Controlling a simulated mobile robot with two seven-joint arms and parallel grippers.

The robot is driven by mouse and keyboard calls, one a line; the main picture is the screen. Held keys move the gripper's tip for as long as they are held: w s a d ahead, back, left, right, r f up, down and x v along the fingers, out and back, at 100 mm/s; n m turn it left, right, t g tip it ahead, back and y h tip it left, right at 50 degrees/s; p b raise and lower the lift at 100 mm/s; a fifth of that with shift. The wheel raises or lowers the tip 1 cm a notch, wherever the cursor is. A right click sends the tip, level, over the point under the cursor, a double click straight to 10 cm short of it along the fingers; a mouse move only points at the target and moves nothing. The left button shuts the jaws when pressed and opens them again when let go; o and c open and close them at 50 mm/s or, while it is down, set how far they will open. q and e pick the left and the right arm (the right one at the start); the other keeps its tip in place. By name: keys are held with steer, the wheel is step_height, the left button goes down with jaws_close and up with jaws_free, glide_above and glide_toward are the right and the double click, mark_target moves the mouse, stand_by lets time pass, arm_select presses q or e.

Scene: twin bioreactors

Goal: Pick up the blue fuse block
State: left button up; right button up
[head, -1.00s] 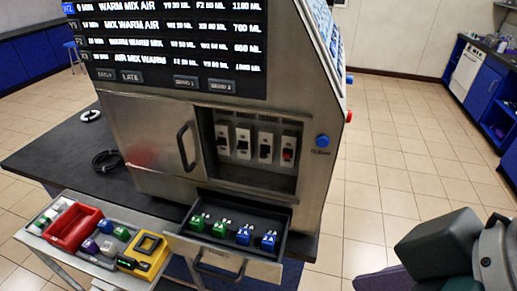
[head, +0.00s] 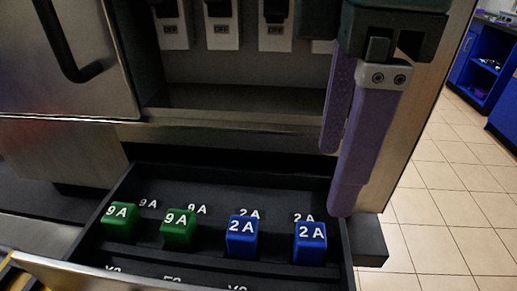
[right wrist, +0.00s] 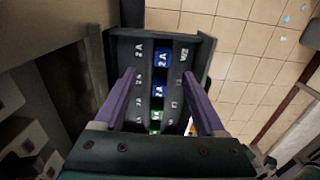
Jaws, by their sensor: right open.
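Two blue fuse blocks marked 2A, one (head: 242,238) and another to its right (head: 310,243), sit upright in an open dark drawer (head: 190,160). My right gripper (head: 338,182) is open and empty, its purple fingers pointing down above the drawer's right end, near the rightmost blue block. In the right wrist view the fingers (right wrist: 158,76) spread on either side of the drawer, with one blue block between the tips (right wrist: 158,90) and the other a little beyond (right wrist: 162,58). My left gripper is not in view.
Two green blocks marked 9A, one (head: 120,222) and one (head: 178,230), sit left of the blue ones. Above the drawer is a recess with several switches (head: 220,32) marked OFF. A metal door with a dark handle (head: 65,45) is at left.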

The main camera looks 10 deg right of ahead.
glide_above(312, 233)
steer(key=f, duration=0.2)
steer(key=d+f, duration=0.1)
steer(key=f, duration=0.1)
steer(key=shift+f, duration=0.25)
steer(key=f, duration=0.2)
steer(key=a+f+b, duration=0.1)
steer(key=f, duration=0.2)
steer(key=shift+f, duration=0.15)
jaws_close()
